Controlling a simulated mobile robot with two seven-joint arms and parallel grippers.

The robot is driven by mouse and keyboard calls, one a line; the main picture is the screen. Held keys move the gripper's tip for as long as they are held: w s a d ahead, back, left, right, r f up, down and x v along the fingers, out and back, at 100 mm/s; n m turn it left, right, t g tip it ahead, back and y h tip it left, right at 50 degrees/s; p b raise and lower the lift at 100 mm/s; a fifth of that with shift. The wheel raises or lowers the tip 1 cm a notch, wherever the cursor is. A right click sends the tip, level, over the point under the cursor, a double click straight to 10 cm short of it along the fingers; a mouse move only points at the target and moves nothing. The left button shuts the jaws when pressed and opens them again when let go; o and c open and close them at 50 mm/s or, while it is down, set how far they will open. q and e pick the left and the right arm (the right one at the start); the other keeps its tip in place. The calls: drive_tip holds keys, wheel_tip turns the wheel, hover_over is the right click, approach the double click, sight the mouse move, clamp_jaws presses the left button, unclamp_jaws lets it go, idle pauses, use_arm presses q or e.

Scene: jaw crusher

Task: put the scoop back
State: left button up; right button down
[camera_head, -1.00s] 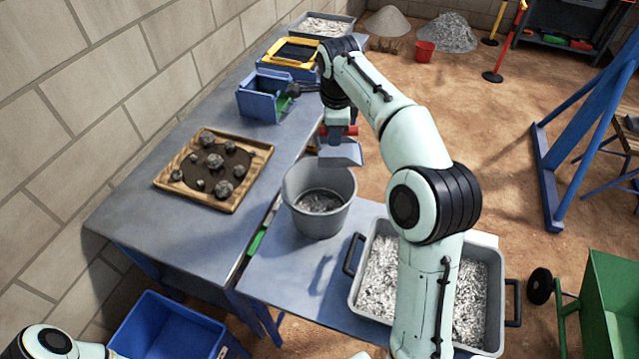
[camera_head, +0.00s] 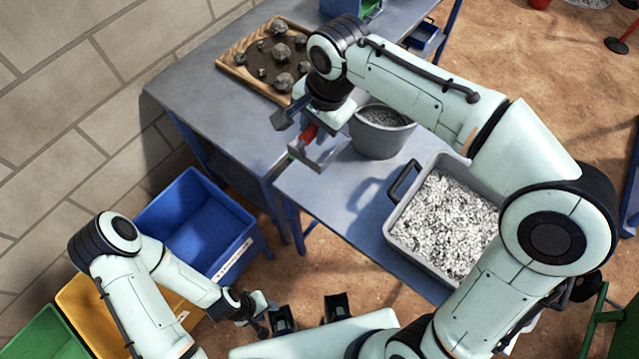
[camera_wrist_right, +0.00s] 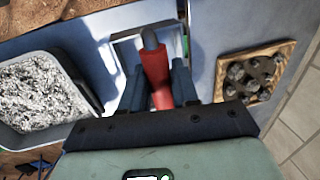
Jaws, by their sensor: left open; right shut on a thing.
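The scoop has a red handle (camera_head: 308,133) and a pale grey pan (camera_head: 322,156). My right gripper (camera_head: 300,124) is shut on the handle and holds the scoop near the inner edge of the long table, just left of the grey bucket (camera_head: 372,144). In the right wrist view the red handle (camera_wrist_right: 158,78) stands between the fingers of the right gripper (camera_wrist_right: 158,88), and the pan's rim (camera_wrist_right: 125,38) shows behind it. My left gripper (camera_head: 264,314) is open and empty at the bottom, right of the blue bin. Its fingers are small and partly unclear.
A grey tub (camera_head: 400,226) of pale gravel stands right of the bucket on the lower table (camera_head: 330,212). A wooden tray (camera_head: 232,66) of rocks lies on the long table (camera_head: 195,88). Blue (camera_head: 205,230), yellow (camera_head: 85,298) and green (camera_head: 45,335) bins stand on the floor.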

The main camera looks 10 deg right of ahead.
sight(325, 156)
use_arm(q)
drive_tip(key=shift+s+f+b, duration=0.3)
drive_tip(key=shift+f+b, duration=0.3)
drive_tip(key=shift+f, duration=0.1)
drive_tip(key=shift+s+f+b, duration=0.3)
drive_tip(key=shift+f+b, duration=0.25)
drive_tip(key=shift+f, duration=0.15)
use_arm(e)
drive_tip(key=shift+s+d+f+x, duration=0.15)
drive_tip(key=shift+s+d+x, duration=0.35)
drive_tip(key=shift+x, duration=2.65)
drive_tip(key=shift+s+d+f+x, duration=0.2)
drive_tip(key=shift+s+x, duration=0.4)
drive_tip(key=shift+x, duration=2.5)
drive_tip(key=shift+s+d+f+x, duration=0.1)
drive_tip(key=shift+s+d+x, duration=0.4)
drive_tip(key=shift+x, duration=2.65)
drive_tip(key=shift+f, duration=0.1)
use_arm(q)
drive_tip(key=shift+f, duration=0.15)
use_arm(e)
drive_tip(key=c, duration=0.8)
unclamp_jaws()
drive_tip(key=shift+c, duration=0.2)
drive_tip(key=p+v, duration=0.1)
drive_tip(key=v, duration=1.1)
use_arm(q)
drive_tip(key=shift+w+r, duration=0.25)
drive_tip(key=shift+r, duration=0.5)
